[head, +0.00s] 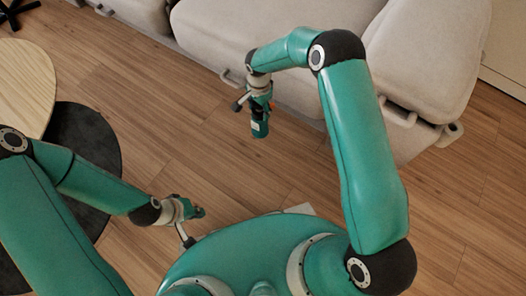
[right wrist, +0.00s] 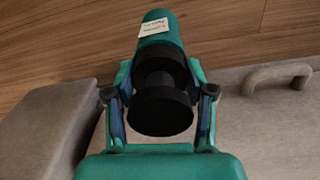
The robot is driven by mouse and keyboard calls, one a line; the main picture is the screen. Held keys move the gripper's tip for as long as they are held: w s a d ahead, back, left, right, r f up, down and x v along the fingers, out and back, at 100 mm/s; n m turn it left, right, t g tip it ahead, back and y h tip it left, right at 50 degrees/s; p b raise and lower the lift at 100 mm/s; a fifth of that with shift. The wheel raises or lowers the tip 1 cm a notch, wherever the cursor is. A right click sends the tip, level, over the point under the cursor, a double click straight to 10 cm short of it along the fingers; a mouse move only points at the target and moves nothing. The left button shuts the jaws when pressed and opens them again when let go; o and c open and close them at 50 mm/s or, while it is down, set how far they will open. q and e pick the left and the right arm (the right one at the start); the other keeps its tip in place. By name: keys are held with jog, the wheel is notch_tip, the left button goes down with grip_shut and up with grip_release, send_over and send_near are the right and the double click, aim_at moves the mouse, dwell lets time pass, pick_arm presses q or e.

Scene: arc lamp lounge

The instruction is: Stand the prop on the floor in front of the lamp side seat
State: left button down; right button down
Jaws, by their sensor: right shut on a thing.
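The prop is a teal cylinder (head: 260,128) with a white label and black parts. It also shows in the right wrist view (right wrist: 172,40), label facing up and black parts between the fingers. My right gripper (head: 261,103) is shut on it, pointing down in front of the beige sofa seat (head: 290,45). I cannot tell whether the prop touches the floor (head: 205,130). The right gripper's fingers flank the prop in the wrist view (right wrist: 160,95). My left gripper (head: 195,211) is low at the left, apart from the prop; its jaws are too small to read. No lamp is recognisable.
A pale wooden round table (head: 22,75) and a dark round piece (head: 95,140) are at the left. Another beige seat section (head: 430,60) with a metal handle stands at the right. Bare wood floor lies between the table and the sofa.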

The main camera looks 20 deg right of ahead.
notch_tip(320, 180, down, 16)
jog(key=b, duration=0.4)
jog(key=shift+r+b, duration=0.15)
jog(key=shift+b, duration=0.25)
jog(key=shift+f+b, duration=0.75)
jog(key=shift+f, duration=1.45)
jog(key=shift+c, duration=2)
grip_release()
